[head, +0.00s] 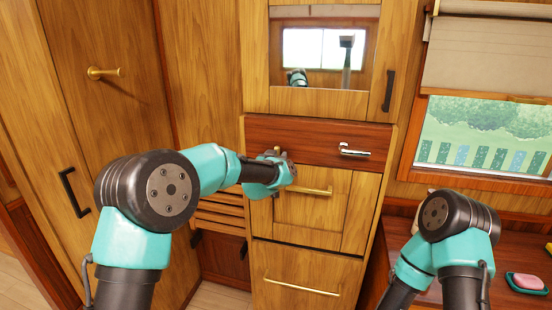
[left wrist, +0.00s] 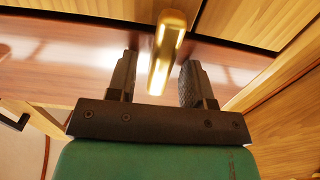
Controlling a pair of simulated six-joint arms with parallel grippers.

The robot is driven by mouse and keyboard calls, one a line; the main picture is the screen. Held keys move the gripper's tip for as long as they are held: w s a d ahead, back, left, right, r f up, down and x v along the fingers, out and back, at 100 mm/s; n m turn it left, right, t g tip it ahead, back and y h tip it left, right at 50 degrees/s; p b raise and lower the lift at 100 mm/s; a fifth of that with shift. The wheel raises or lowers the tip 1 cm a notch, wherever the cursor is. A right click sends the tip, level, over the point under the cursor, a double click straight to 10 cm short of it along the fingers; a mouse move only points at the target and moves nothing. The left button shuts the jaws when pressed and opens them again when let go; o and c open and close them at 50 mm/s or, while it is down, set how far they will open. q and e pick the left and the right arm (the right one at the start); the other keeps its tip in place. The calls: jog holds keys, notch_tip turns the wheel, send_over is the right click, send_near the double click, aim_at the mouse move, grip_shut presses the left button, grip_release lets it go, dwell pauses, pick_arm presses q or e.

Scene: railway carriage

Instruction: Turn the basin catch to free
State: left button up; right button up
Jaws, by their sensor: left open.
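The basin catch is a small brass lever (left wrist: 165,52) on a dark red-brown panel (head: 320,142). In the left wrist view it stands between the two dark fingers of my left gripper (left wrist: 159,72), with a gap visible on either side. In the head view my left gripper (head: 282,160) is at the left part of the panel, and only a bit of the brass catch (head: 277,149) shows beside it. The left gripper is open and empty. My right arm shows at the lower right, but its gripper is not visible.
A chrome handle (head: 355,151) sits right of the catch on the same panel. Below are a brass bar handle (head: 312,191) and a lower drawer handle (head: 300,288). A mirror (head: 322,55) is above. A pink soap (head: 528,282) lies on a dish at right.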

pick_arm(q)
grip_shut()
dwell(0.5)
jog(key=shift+n, duration=0.3)
jog(key=shift+d+r+n, duration=0.1)
jog(key=shift+d+n, duration=0.05)
jog(key=shift+n, duration=4.2)
jog(key=shift+d+r+n, duration=0.1)
jog(key=shift+n, duration=4.25)
